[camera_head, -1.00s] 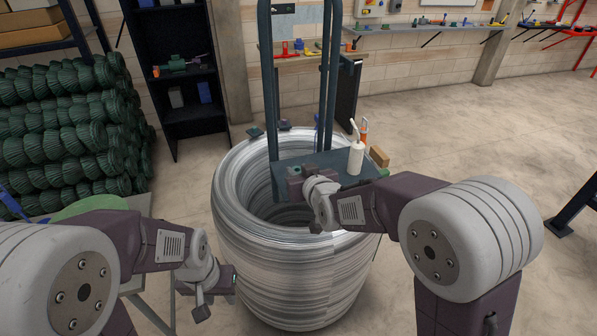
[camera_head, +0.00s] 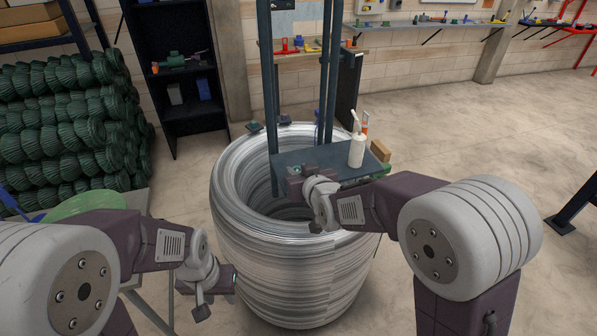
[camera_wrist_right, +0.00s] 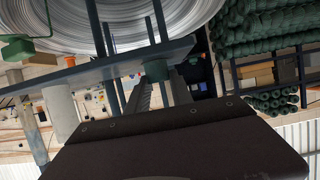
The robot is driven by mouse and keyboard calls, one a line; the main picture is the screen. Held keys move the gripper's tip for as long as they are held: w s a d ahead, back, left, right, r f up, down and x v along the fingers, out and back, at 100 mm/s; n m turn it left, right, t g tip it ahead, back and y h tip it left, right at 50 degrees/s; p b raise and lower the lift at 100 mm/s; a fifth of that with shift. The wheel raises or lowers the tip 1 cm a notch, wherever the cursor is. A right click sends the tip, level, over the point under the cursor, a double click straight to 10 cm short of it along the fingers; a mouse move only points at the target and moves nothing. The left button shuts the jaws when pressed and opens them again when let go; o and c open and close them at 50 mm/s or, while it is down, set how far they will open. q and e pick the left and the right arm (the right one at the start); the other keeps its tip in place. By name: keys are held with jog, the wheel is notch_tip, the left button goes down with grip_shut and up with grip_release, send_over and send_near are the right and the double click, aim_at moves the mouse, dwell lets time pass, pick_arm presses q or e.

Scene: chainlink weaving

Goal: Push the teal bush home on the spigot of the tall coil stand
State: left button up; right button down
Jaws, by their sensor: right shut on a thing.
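The tall coil stand is a dark frame whose ledge (camera_head: 322,160) sits over a big coil of bright wire (camera_head: 285,260). My right gripper (camera_head: 298,182) is at the ledge's left front corner. In the right wrist view its long fingers (camera_wrist_right: 160,88) reach to the ledge's edge. A teal bush (camera_wrist_right: 156,69) shows at their tips, and the gripper is shut on it.
A white bottle (camera_head: 357,150) and a small brown box (camera_head: 380,150) stand at the ledge's right end. Green mesh rolls (camera_head: 65,130) are stacked at left, with a dark shelf unit (camera_head: 180,75) behind.

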jog(key=c, duration=1)
grip_release()
jog(key=shift+c, duration=0.2)
jog(key=v, duration=0.9)
jog(key=shift+r, duration=0.1)
